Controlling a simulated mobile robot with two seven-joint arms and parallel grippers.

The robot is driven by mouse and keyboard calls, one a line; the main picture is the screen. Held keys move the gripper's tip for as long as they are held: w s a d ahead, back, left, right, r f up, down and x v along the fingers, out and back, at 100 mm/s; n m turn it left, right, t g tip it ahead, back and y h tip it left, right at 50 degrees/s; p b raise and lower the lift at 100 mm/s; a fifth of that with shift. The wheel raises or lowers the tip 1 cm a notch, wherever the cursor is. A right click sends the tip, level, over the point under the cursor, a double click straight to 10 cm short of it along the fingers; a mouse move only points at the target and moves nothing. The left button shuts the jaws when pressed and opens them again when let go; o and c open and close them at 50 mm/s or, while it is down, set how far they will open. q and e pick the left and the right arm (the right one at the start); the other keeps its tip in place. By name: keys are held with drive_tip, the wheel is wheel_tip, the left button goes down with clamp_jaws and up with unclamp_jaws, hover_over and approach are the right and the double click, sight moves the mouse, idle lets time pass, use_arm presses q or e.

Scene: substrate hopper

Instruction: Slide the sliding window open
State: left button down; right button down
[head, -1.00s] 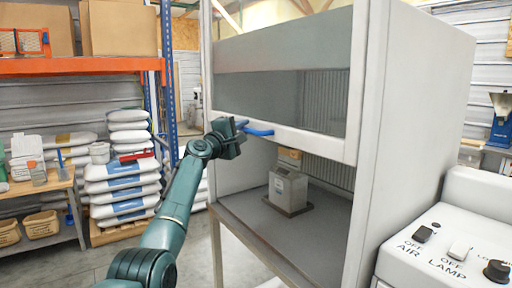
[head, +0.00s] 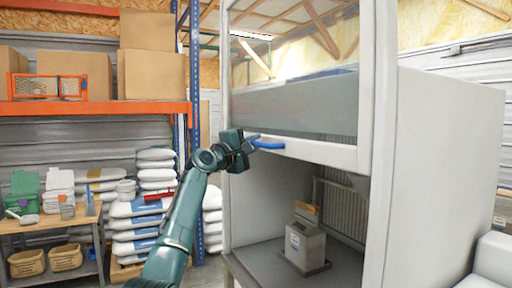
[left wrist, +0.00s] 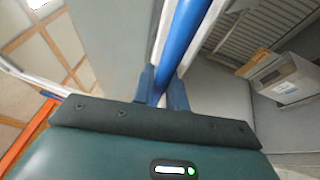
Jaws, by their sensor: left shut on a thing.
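The sliding window (head: 320,152) is the glass front sash of a grey cabinet, with a pale bottom rail; it stands partly raised, with an open gap below. A blue bar handle (head: 269,145) sticks out from the left part of that rail. My left gripper (head: 248,144) is shut on the handle's left end. In the left wrist view, the two dark fingers (left wrist: 165,95) close around the blue handle (left wrist: 185,35). The handle's end between the fingers is partly hidden. My right gripper is not in view.
Inside the cabinet a grey box-shaped device (head: 305,246) stands on the dark floor. A blue-posted rack with an orange beam (head: 95,108), stacked sacks (head: 135,210) and a wooden bench (head: 45,226) stand to the left. Clear air lies in front of the sash.

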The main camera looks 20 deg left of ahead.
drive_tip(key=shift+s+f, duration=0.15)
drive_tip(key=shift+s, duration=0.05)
use_arm(q)
drive_tip(key=c, duration=1.4)
unclamp_jaws()
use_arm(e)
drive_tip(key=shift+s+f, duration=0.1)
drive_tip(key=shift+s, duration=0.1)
use_arm(q)
drive_tip(key=shift+s+f, duration=0.1)
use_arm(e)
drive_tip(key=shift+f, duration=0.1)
